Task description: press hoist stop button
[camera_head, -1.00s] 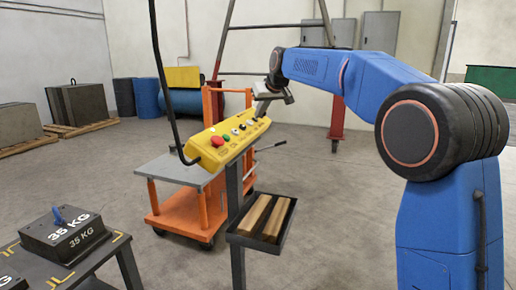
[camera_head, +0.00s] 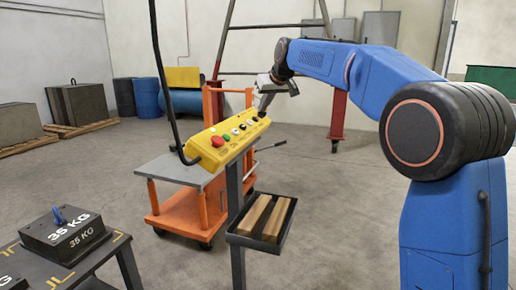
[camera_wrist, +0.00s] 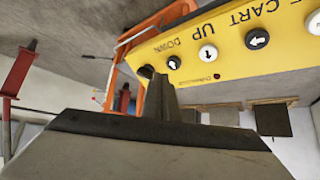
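A yellow hoist control box (camera_head: 215,153) hangs at the lower end of a black cable. A large red button (camera_head: 217,141) sits near its front left end, with a small green button (camera_head: 227,137) beside it. My gripper (camera_head: 263,107) is over the far right end of the box, away from the red button. Its fingers (camera_wrist: 161,92) look shut together and empty; whether they touch the box is unclear.
An orange cart (camera_head: 180,213) stands behind the box. A dark tray (camera_head: 243,239) with wooden bars is below it. A 35 KG weight (camera_head: 62,240) is on a table at lower left. The floor between the tray and my arm is clear.

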